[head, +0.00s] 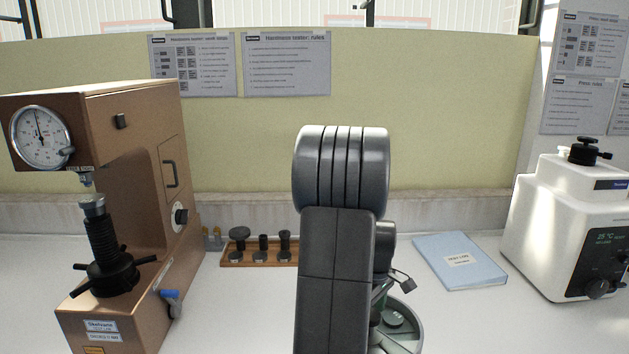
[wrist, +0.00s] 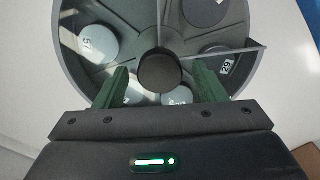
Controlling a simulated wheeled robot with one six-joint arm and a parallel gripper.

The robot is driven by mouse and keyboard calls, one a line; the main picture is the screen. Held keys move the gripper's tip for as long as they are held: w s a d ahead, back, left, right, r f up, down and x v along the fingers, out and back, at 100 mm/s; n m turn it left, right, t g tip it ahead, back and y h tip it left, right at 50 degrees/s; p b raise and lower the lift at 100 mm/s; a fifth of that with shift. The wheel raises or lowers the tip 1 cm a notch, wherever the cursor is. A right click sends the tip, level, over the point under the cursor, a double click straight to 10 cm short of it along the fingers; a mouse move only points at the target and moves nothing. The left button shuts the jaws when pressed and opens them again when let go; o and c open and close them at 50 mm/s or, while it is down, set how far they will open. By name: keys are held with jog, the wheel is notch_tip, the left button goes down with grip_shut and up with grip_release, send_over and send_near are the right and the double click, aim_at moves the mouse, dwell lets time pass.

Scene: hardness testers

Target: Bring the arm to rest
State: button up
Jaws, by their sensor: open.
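My gripper (wrist: 164,78) shows in the wrist view with its two green fingers spread apart. A dark round knob (wrist: 160,72) stands between the fingers, with a visible gap on each side. It is at the middle of a round tray (wrist: 75,77) split into sectors, which hold several numbered grey discs. I cannot tell how far the fingertips are above the tray. In the head view, my arm stands in the middle and hides most of the gripper and much of the tray (head: 413,338).
A brown hardness tester (head: 142,130) stands at left, with a wooden rack (head: 248,262) of dark parts to its right. A blue folder (head: 459,261) lies right of my arm. A white machine (head: 560,232) stands at far right. A yellow panel (head: 430,105) closes the back.

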jog(key=n+b, duration=0.1)
jog(key=n, duration=0.5)
dwell(0.4)
